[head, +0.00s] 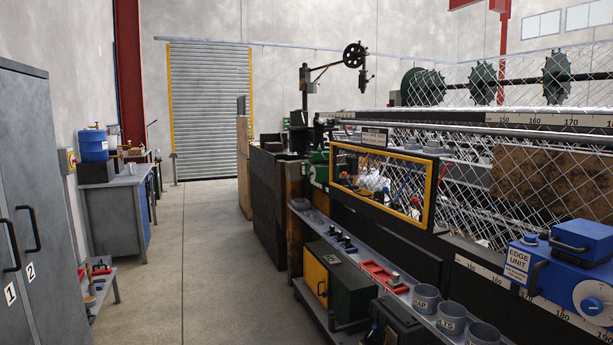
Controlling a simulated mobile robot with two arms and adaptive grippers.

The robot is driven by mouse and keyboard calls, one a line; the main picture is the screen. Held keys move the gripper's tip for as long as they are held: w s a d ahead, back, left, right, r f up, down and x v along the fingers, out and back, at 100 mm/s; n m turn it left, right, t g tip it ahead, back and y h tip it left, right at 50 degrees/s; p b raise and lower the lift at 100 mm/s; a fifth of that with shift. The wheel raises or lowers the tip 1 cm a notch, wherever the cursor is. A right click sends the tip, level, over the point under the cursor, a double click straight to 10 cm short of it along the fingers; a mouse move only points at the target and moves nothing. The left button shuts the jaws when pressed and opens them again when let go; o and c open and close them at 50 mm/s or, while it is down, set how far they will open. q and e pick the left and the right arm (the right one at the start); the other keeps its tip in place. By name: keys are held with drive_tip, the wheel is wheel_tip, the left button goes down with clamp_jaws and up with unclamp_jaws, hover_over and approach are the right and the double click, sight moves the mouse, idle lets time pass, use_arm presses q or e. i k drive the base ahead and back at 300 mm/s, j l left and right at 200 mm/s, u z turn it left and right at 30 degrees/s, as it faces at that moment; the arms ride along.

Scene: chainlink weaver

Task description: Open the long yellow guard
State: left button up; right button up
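The long yellow guard (430,193) is a low, wide yellow frame with a clear middle, on the front of the weaving machine at centre right. It stands upright and looks shut. Small parts with white, blue and red colours show through it. A dark bar runs along its top edge, with a small label plate (374,136) above its left part. I cannot make out a handle on the guard for certain. Neither of my grippers is in view.
A blue edge unit (563,268) sits at right. Grey cabinets (25,190) stand left. The concrete aisle (205,255) is clear.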

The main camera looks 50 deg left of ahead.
sight(363, 176)
drive_tip(key=u, duration=1.4)
